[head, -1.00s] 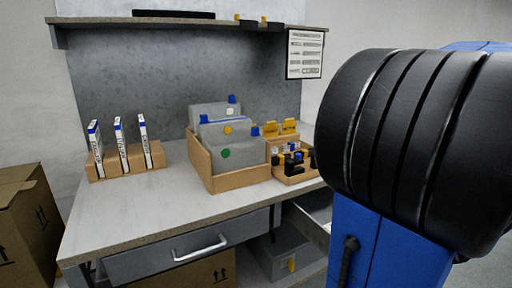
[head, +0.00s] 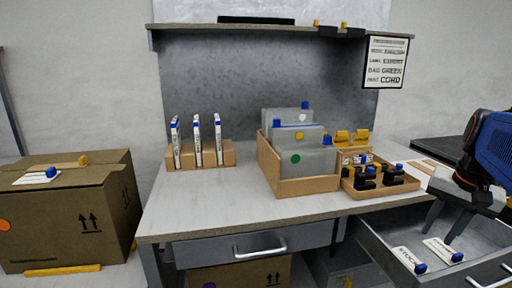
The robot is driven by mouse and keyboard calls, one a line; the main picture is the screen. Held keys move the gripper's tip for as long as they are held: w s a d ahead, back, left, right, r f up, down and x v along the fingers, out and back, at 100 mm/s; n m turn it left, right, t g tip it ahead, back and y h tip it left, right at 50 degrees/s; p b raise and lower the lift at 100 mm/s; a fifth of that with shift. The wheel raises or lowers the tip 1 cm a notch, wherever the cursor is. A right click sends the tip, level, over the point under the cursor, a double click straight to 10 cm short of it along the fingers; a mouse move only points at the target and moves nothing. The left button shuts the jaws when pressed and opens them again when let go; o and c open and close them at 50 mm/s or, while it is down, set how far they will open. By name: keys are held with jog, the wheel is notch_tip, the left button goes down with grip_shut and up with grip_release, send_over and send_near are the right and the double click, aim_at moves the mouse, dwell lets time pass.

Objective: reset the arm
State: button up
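My blue and black arm (head: 494,145) enters at the right edge of the head view. My gripper (head: 438,236) points down, its two grey fingers apart with nothing visible between them. It is over the open drawer (head: 375,246) at the right of the bench, near two white cards, a left one (head: 407,258) and a right one (head: 440,248), each with a blue knob. I cannot tell how high the fingertips are above the drawer floor.
The bench top (head: 200,205) has free room at its front left. On it are a wooden bin (head: 308,186) with grey dividers, a wooden tray (head: 385,188) with black items, and a rack (head: 228,155) with white upright pieces. A cardboard box (head: 65,215) stands left. A shelf (head: 280,31) hangs above.

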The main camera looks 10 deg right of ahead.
jog(key=s+a+f+n+t, duration=0.1)
jog(key=a+f+n, duration=0.4)
jog(key=a, duration=0.5)
jog(key=s+a+f+n+t, duration=0.1)
jog(key=a+f+n, duration=0.3)
jog(key=a, duration=0.6)
jog(key=shift+s+f+n+y, duration=0.3)
jog(key=shift+s+f+n, duration=0.1)
jog(key=shift+s+f, duration=0.15)
